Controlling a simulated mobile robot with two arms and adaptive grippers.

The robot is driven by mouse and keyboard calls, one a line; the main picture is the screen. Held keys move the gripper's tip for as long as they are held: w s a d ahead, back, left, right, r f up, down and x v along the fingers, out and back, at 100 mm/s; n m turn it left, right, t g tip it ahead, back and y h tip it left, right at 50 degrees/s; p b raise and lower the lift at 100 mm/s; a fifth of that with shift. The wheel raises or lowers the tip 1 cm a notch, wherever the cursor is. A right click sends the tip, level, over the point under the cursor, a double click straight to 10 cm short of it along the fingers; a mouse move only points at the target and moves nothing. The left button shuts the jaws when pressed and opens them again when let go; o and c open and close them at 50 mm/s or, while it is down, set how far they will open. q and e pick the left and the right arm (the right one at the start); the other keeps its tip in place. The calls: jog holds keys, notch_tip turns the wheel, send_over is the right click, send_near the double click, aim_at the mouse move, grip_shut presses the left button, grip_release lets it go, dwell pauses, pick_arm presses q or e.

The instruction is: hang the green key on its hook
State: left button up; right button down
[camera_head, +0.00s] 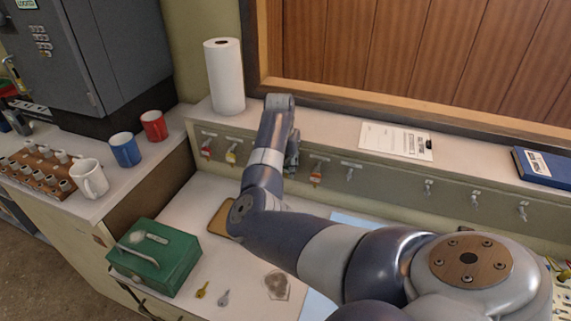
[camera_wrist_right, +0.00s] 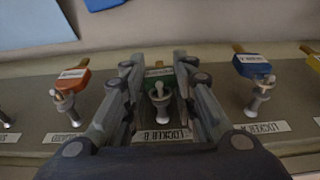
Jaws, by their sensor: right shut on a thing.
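The green key (camera_wrist_right: 159,73) shows in the right wrist view between the fingers of my right gripper (camera_wrist_right: 157,66), which is shut on it. The key's hook (camera_wrist_right: 160,96) stands directly in front of it, above a label reading as Locker B. The green tag is at the hook, but I cannot tell whether its hole is over the peg. In the head view my right gripper (camera_head: 291,155) is at the hook rail, mostly behind my arm, and the green key is hidden there. My left gripper is not in view.
In the wrist view an orange key (camera_wrist_right: 72,79) and a blue key (camera_wrist_right: 254,67) hang on neighbouring hooks. In the head view a yellow key (camera_head: 231,155) and a red key (camera_head: 206,149) hang further left.

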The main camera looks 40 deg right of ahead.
jog(key=shift+d+p, duration=0.2)
jog(key=shift+p, duration=0.15)
dwell(0.4)
jog(key=c, duration=1.5)
grip_release()
jog(key=shift+o, duration=1.4)
jog(key=shift+d+f, duration=0.15)
jog(key=p+v, duration=0.6)
jog(key=p, duration=0.1)
